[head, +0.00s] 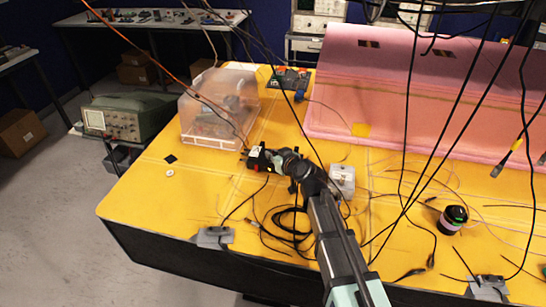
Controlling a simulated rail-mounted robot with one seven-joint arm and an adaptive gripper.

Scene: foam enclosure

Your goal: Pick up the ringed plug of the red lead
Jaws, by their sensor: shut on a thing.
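The red lead (137,47) shows as an orange-red cable. It comes down from the top left, passes in front of the clear plastic box, and its lower end reaches my gripper (246,156). My gripper is just above or at the yellow table top, right of the box's front corner. It is shut on the plug at the end of this lead. The plug is very small here and mostly hidden by the fingers, so its ring cannot be made out. Whether the plug touches the table cannot be told.
The clear box (207,132) stands close behind my gripper. Black cables (290,222) lie coiled in front, and several hang at right. A metal box (342,177), a dark round container (452,219) and pink foam (400,100) are right. The table's left front (150,200) is mostly clear.

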